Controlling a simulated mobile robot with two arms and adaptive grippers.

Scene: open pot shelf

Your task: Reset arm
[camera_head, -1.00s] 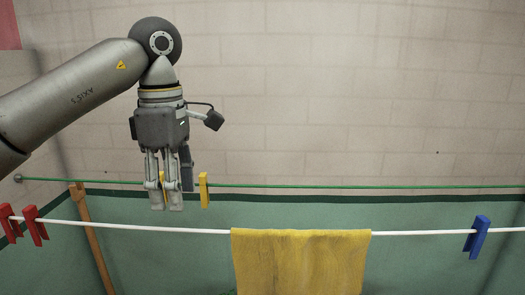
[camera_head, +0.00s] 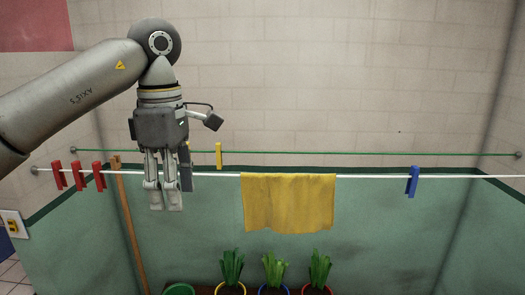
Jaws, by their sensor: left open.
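My left gripper (camera_head: 164,196) hangs with its fingers pointing down at the left of the head view, in front of the white line (camera_head: 215,175). It is open and nothing shows between its fingers. The left arm comes in from the left edge, bent at the wrist joint. My right gripper is not in view.
A yellow cloth (camera_head: 288,205) hangs on the white line. Red pegs (camera_head: 78,175), a blue peg (camera_head: 412,181) and a yellow peg (camera_head: 219,155) sit on the lines. A wooden pole (camera_head: 130,225) stands behind the gripper. Potted plants (camera_head: 275,268) stand below.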

